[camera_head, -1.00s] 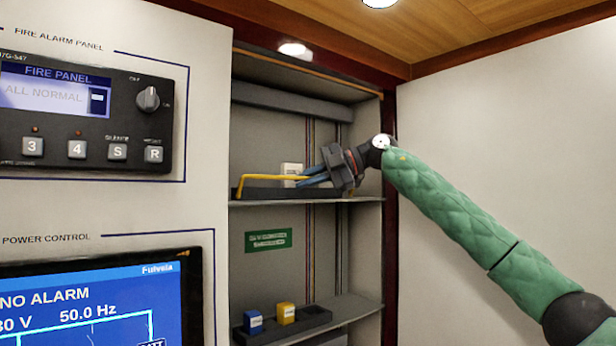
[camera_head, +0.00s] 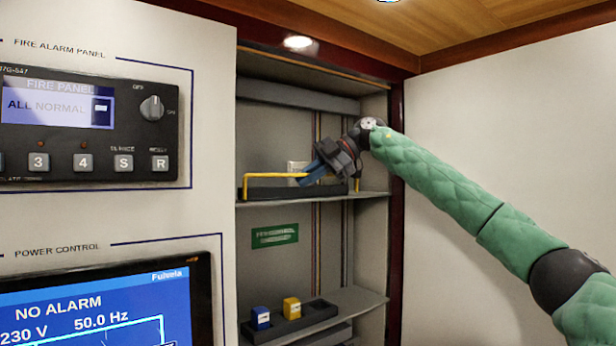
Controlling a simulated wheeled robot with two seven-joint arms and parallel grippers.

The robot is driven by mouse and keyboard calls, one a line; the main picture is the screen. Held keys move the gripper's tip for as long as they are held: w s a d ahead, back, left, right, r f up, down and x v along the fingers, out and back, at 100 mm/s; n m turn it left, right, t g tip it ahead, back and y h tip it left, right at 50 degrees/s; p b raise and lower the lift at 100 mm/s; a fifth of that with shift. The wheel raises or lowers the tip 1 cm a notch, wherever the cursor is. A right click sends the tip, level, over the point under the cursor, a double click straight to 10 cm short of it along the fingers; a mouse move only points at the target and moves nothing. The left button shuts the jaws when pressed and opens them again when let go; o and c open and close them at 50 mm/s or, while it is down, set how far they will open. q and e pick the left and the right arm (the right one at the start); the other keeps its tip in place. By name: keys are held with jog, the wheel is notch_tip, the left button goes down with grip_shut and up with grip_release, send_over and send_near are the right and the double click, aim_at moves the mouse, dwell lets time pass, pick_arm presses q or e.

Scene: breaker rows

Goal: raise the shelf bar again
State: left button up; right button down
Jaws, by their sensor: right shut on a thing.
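The yellow shelf bar (camera_head: 272,175) runs level along the front of the dark tray on the upper shelf, above the tray's front edge. Its left leg goes down to the tray's left end, and a short yellow piece shows at the tray's right end. My right gripper (camera_head: 309,177) comes in from the right and is shut on the bar, its blue fingers around the middle part. The gripper hides the bar's right half. A pale breaker block (camera_head: 297,167) stands behind the bar, partly covered by the fingers. My left gripper is not in view.
The dark tray (camera_head: 265,192) stands on the upper shelf. A lower tray (camera_head: 322,312) holds a blue block (camera_head: 260,318) and a yellow block (camera_head: 291,307). The cabinet's right wall is close beside my wrist. The fire panel (camera_head: 85,125) and power screen (camera_head: 100,305) are left.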

jog(key=shift+r, duration=0.2)
jog(key=c, duration=1.7)
grip_release()
jog(key=shift+c, duration=0.2)
jog(key=shift+o, duration=1.1)
jog(key=shift+s, duration=0.2)
jog(key=shift+w, duration=0.15)
jog(key=shift+d+r, duration=0.1)
jog(key=shift+d, duration=0.05)
jog(key=p+v, duration=0.1)
jog(key=v, duration=0.6)
jog(key=shift+d+r, duration=0.2)
jog(key=shift+d, duration=0.15)
